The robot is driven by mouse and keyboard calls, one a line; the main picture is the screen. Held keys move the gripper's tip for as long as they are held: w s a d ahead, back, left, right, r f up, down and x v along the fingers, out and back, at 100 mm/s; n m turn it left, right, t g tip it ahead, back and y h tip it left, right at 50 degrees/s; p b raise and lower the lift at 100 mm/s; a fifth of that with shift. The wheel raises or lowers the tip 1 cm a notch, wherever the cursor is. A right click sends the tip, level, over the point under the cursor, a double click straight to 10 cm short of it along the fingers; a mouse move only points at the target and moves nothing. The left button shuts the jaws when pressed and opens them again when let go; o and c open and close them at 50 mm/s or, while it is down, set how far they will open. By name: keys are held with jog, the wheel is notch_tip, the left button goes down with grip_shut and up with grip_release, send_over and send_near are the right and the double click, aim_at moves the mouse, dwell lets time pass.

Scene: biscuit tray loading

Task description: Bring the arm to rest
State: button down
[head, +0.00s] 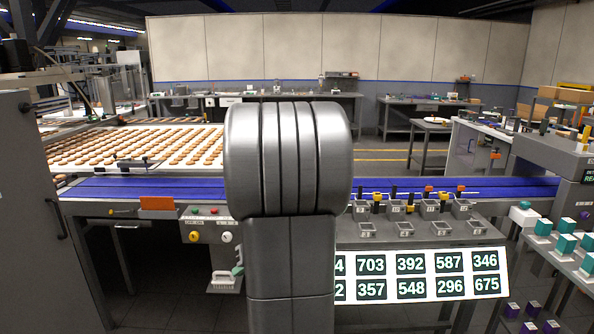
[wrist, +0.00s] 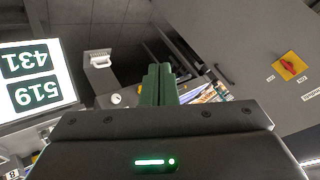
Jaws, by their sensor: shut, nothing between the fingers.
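My gripper (wrist: 158,84) shows in the wrist view, with its dark green fingers together and nothing between them. It points into open space in front of dark floor and machine panels, and I see no contact with anything. In the head view my own grey arm stands upright in the middle and hides part of the conveyor and the number board. The gripper itself does not show in the head view.
A blue conveyor (head: 400,189) crosses ahead, with a biscuit belt (head: 215,132) behind it at left. A white number board (head: 420,275) hangs below a shelf of small bins. A grey cabinet (head: 25,200) stands at left. A red-yellow switch (wrist: 290,66) shows in the wrist view.

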jog(key=s, duration=0.1)
jog(key=s+d, duration=0.1)
jog(key=shift+s+d+f+h, duration=0.3)
jog(key=shift+s+d+f, duration=0.05)
jog(key=shift+s, duration=0.05)
